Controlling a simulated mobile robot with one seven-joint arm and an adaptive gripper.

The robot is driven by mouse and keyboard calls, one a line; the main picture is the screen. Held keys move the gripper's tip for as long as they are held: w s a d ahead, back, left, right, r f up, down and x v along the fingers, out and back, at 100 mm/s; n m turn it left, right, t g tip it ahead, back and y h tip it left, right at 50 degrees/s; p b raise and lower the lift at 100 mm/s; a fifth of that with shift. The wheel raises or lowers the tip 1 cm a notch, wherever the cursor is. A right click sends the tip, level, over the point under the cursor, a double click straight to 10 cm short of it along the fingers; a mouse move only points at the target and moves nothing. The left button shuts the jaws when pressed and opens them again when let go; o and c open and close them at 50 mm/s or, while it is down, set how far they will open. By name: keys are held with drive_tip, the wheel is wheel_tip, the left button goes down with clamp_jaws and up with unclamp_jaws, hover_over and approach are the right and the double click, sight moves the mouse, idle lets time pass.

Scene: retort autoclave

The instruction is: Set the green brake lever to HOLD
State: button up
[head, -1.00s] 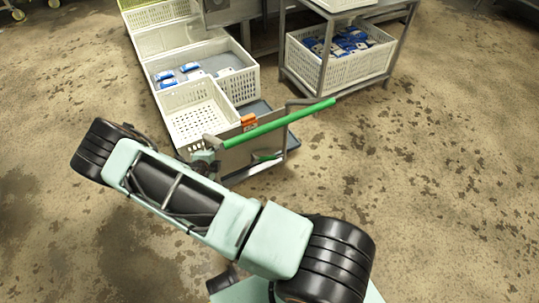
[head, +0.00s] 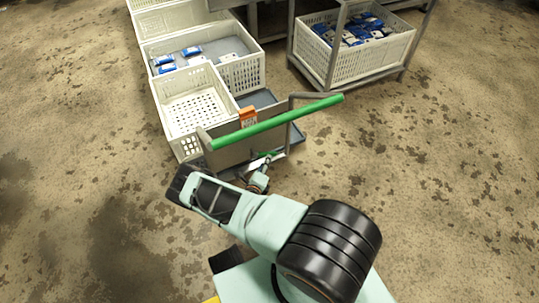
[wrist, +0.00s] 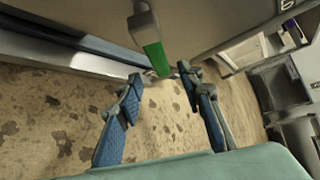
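The green brake lever (head: 264,156) is a short green piece low on the handle-side end panel of the cart (head: 230,158), partly hidden by my gripper. In the wrist view a green bar with a grey upper end, which looks like this lever (wrist: 156,57), hangs in front of the panel, just beyond my fingertips. My gripper (wrist: 163,76) is open, its two blue-padded fingers apart with nothing between them. In the head view my gripper (head: 258,178) is small, close in front of the panel's lower part. I cannot read any HOLD mark.
A long green push handle (head: 278,121) spans the cart above my gripper. An orange tag (head: 248,117) is on the panel. A metal rack with a white crate (head: 345,65) stands at back right. Floor at right is clear.

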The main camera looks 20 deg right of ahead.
drive_tip(key=shift+b+x, duration=1.45)
drive_tip(key=shift+x, duration=2.5)
drive_tip(key=shift+c, duration=0.2)
clamp_jaws()
